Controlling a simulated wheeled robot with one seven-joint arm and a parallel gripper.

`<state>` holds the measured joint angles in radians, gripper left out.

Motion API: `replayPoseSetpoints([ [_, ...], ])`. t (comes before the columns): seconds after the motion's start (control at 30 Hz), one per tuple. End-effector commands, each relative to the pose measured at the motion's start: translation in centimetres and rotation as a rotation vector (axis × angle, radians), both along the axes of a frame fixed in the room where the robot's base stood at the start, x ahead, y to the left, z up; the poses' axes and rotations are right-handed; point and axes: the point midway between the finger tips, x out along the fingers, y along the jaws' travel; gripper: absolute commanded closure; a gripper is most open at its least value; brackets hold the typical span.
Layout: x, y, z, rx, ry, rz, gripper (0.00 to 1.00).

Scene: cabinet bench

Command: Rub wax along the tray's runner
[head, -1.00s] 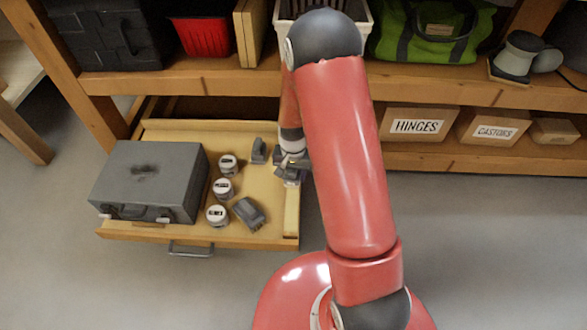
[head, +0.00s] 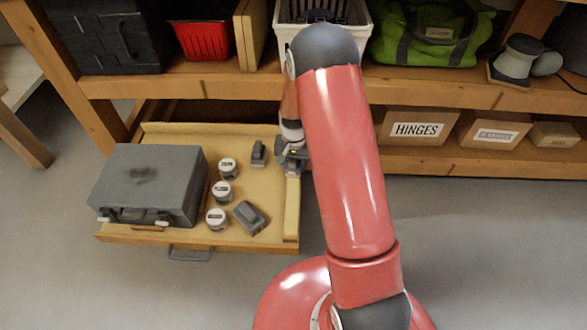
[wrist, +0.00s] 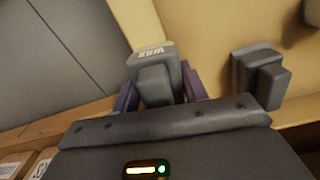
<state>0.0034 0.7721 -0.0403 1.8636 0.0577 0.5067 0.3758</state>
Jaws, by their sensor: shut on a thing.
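The wooden tray (head: 262,190) is pulled out below the shelf. Its runner (head: 292,212) is a pale strip along the tray's right side, and it also shows in the wrist view (wrist: 136,18). My gripper (head: 291,164) is over the back part of this strip. In the wrist view my gripper (wrist: 160,92) has its purple fingers shut on a grey block of wax (wrist: 155,72) with "WAX" printed on its end. The block's far end is at the strip; I cannot tell if they touch. My arm hides part of the head view.
In the tray are a grey metal case (head: 150,180), several white-lidded jars such as this one (head: 221,191), a grey block (head: 250,216) and a smaller one (head: 258,153). Labelled boxes (head: 418,125) stand on the lower shelf at right.

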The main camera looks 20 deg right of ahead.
Motion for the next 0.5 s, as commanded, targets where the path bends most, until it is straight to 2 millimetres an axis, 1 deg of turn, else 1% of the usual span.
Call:
replayPoseSetpoints([
  [0.13,1.0,-0.4,-0.1,-0.001,0.0,0.0,0.75],
  [0.33,1.5,-0.5,0.0,0.0,0.001,0.0,0.75],
  [0.5,2.9,-0.9,0.1,0.0,0.0,0.0,0.75],
])
